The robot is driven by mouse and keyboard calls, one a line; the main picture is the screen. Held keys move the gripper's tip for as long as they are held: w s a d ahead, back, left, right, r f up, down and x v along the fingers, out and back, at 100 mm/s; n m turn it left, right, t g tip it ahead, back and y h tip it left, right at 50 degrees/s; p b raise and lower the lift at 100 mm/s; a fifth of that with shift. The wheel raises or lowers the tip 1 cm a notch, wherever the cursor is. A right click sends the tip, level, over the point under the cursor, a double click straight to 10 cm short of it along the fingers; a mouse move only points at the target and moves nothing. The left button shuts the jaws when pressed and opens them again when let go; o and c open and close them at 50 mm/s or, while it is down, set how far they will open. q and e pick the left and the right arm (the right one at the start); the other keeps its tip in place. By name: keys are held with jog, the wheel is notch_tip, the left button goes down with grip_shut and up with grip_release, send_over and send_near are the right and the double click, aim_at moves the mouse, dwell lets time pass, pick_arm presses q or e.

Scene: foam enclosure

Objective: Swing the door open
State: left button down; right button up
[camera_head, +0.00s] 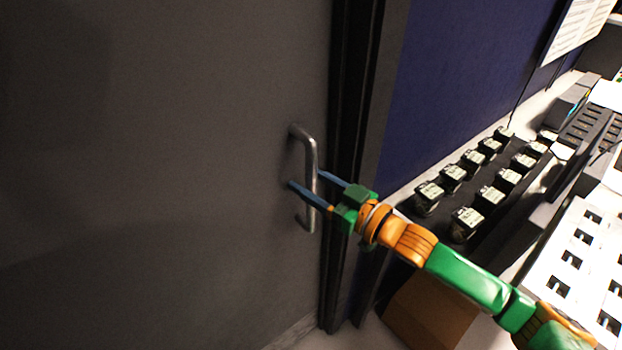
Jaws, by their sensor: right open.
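The door (170,180) is a large dark grey panel that fills the left half of the head view. It looks closed against the dark frame (352,150) on its right. A metal bar handle (312,158) stands upright near the door's right edge. My right gripper (306,182) reaches in from the lower right with its blue fingers open. One finger is on each side of the handle bar, so the bar lies between them. I cannot tell whether either finger touches it. My left gripper is not in view.
Right of the frame is a dark blue wall panel (460,75). Below it a bench carries a black rack with several small labelled units (466,222) and a white slotted tray (575,262). A brown box (430,312) stands low under the bench.

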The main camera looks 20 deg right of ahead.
grip_shut()
dwell(1.4)
